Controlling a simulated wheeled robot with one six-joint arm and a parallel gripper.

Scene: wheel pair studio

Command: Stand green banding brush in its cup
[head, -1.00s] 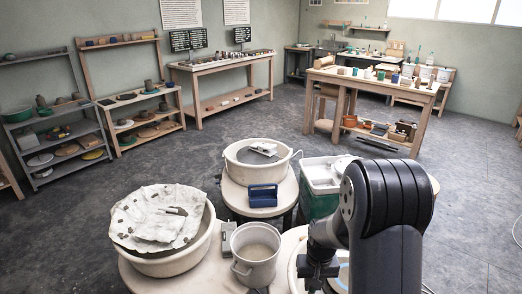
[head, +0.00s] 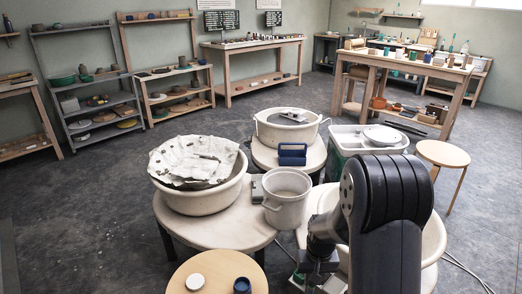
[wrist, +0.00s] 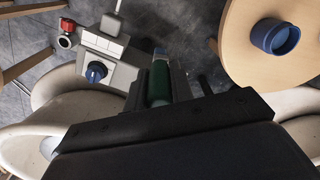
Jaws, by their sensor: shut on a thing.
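The green banding brush (wrist: 160,82) is between the fingers of my gripper (wrist: 160,88) in the wrist view, with a pale bluish end showing past the fingers. My gripper is shut on it. In the head view my gripper (head: 316,268) hangs low beside the wheels, and the brush cannot be made out there. A blue cup (wrist: 275,38) stands on a round wooden stool top in the wrist view, right of the brush and apart from it. A blue cup also shows in the head view (head: 242,286).
The round stool (head: 222,266) at the front also bears a white pot (head: 195,282). A grey bucket (head: 287,205) and a cloth-covered basin (head: 200,195) stand behind it. A grey box with a blue knob (wrist: 96,72) lies left of the brush. Open floor lies at the left.

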